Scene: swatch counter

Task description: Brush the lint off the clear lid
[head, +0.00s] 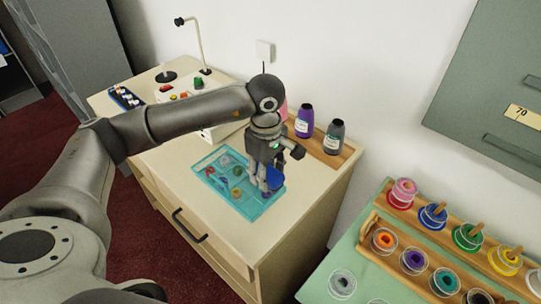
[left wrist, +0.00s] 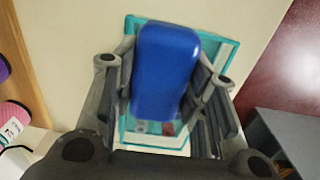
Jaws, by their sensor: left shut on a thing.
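The clear lid (head: 228,205) lies flat on the pale counter as part of a shallow box with a teal rim; small coloured items show through it. It also shows in the left wrist view (left wrist: 232,50), behind the gripper. My left gripper (head: 266,186) points down over the lid's right end. It is shut on a blue block-shaped thing (left wrist: 165,70), probably the brush's back; its blue side also shows in the head view (head: 274,178). Its underside is hidden, so I cannot tell whether it touches the lid. Lint is too small to make out. My right gripper is not in view.
Purple (head: 304,121) and grey (head: 334,136) bottles stand on a wooden tray (head: 318,150) behind the gripper. A boxy device with coloured buttons (head: 184,92) is at the back left. A green table (head: 325,279) at right holds a wooden rack of coloured spools (head: 415,262). The counter's front is clear.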

